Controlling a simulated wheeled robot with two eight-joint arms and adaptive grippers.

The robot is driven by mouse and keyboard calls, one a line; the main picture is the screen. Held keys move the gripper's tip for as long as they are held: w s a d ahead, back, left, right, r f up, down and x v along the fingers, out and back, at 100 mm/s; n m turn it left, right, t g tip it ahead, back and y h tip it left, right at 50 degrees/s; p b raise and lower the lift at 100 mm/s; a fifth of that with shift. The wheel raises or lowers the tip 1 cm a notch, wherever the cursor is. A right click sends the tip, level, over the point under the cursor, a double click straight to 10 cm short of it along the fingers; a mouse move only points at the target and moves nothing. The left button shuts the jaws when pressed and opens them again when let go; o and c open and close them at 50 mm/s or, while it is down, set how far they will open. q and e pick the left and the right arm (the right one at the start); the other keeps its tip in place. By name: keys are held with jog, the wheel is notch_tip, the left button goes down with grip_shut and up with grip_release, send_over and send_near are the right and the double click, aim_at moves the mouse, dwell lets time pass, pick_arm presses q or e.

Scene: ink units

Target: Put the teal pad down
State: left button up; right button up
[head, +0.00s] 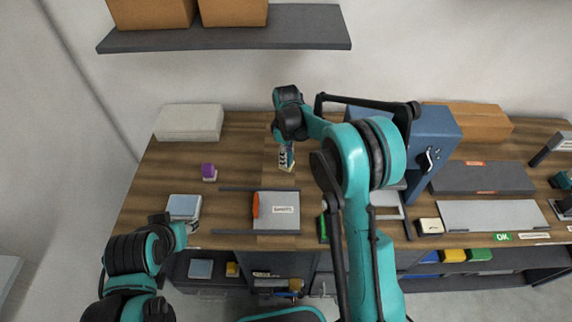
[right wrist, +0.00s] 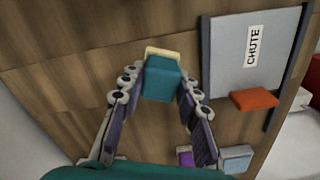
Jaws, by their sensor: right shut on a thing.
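The teal pad (right wrist: 160,82) has a cream strip (right wrist: 163,53) at its far end. My right gripper (right wrist: 163,88) is shut on it, with one finger on each side, over the wooden table. In the head view, my right gripper (head: 286,152) points down at the middle of the table, and the pad's cream end (head: 287,167) shows below its fingers. Whether the pad touches the wood I cannot tell. My left gripper (head: 190,226) is low at the left, near the table's front edge, by a light blue block; its fingers are too small to read.
A purple block (head: 209,171) and the light blue block (head: 184,206) are to the left. A blue cabinet (head: 433,135) stands right. Bare wood surrounds the pad.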

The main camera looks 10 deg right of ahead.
jog(key=shift+f+b, duration=0.4)
jog(key=shift+f, duration=1.7)
jog(key=shift+f, duration=0.1)
jog(key=o, duration=1.1)
